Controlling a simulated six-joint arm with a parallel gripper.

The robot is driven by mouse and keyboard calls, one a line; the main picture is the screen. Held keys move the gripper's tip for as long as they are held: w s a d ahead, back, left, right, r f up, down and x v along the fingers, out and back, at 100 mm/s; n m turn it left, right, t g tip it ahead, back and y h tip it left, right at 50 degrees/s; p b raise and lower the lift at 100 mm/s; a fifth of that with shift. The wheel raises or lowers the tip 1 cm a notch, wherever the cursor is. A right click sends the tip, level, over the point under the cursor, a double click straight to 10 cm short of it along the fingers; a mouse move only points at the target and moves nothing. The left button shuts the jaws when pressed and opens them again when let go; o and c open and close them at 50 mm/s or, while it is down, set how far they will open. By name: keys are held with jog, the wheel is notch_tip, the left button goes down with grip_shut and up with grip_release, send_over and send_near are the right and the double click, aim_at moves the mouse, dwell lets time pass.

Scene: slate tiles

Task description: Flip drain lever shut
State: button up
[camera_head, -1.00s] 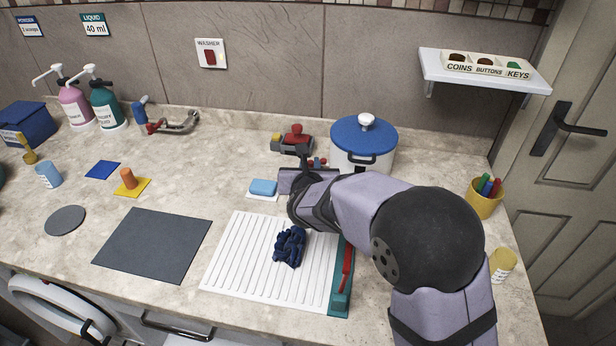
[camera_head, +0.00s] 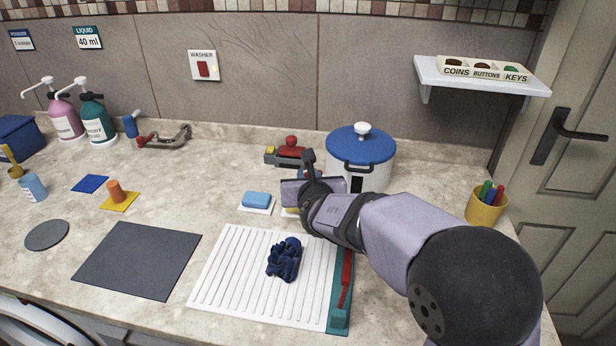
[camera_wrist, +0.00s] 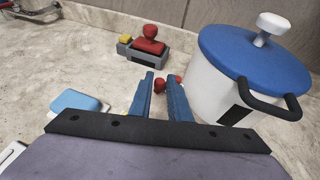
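A dark blue crumpled cloth (camera_head: 284,259) lies on the board. My gripper (camera_wrist: 160,88) is over the counter behind the board, away from the lever. Its two blue fingers are parted in the wrist view, with no object visibly held.
A white pot with blue lid (camera_head: 361,146) stands just right of my gripper. A red-handled stamp in a grey tray (camera_head: 288,155) is behind it, and small red parts (camera_wrist: 159,84) show beyond the fingers. A blue sponge (camera_head: 257,199) lies left. A pen cup (camera_head: 486,206) stands right.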

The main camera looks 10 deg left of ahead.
jog(key=shift+o, duration=1.2)
jog(key=shift+r, duration=0.15)
notch_tip(320, 180, up, 10)
jog(key=p, duration=0.4)
jog(key=shift+p, duration=0.4)
